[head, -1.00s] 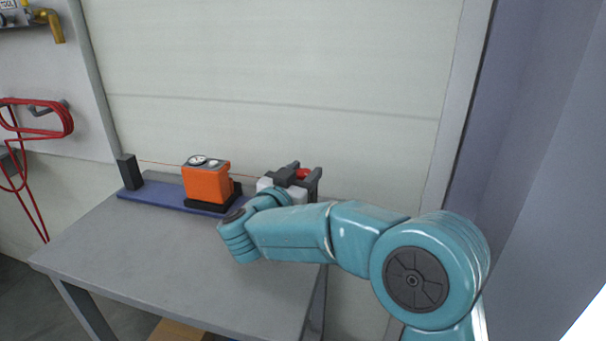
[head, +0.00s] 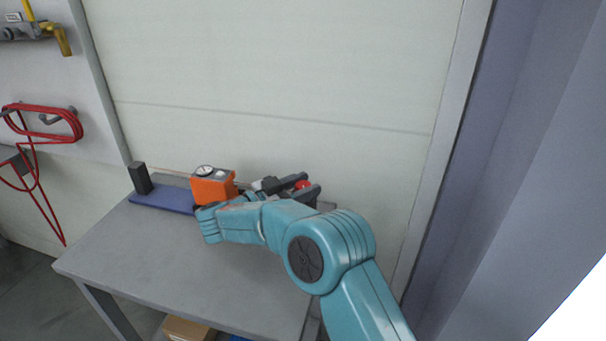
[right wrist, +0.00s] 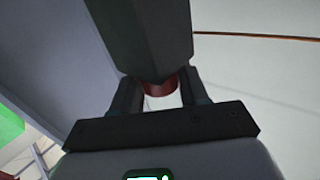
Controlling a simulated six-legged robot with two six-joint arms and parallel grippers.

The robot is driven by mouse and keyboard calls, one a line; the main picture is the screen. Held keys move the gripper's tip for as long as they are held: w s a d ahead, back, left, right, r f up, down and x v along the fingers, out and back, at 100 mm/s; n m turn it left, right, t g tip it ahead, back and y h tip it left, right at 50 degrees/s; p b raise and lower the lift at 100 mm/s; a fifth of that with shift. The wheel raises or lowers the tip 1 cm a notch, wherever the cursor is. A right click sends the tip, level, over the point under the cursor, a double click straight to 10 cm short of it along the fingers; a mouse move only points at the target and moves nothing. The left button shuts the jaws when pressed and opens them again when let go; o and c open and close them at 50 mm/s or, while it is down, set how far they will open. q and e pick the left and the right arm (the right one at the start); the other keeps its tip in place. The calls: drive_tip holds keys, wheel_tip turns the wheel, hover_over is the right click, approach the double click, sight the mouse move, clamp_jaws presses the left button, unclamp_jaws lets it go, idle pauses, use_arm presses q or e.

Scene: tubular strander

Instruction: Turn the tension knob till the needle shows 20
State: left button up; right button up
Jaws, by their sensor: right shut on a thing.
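The orange tension meter (head: 212,188) stands on a blue base plate (head: 163,199) on the bench. Its round white dial (head: 205,171) faces up, but the needle is too small to read. The red knob (head: 302,184) is at the right end of the rig, between the dark fingers of my right gripper (head: 304,187). In the right wrist view the red knob (right wrist: 160,86) shows between the two fingers, partly covered by a dark block (right wrist: 150,35). My right gripper is shut on the red knob. My left gripper is out of view.
A dark post (head: 140,178) stands at the left end of the base plate. The front of the grey bench (head: 170,255) is clear. A pale wall (head: 280,90) is close behind. A red hose (head: 45,125) hangs at the left, and a cardboard box (head: 188,329) is below.

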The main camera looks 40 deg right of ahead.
drive_tip(key=shift+m+g+p, duration=0.4)
drive_tip(key=shift+g+p, duration=0.05)
drive_tip(key=shift+g, duration=0.35)
drive_tip(key=o, duration=1)
drive_tip(key=shift+c, duration=0.2)
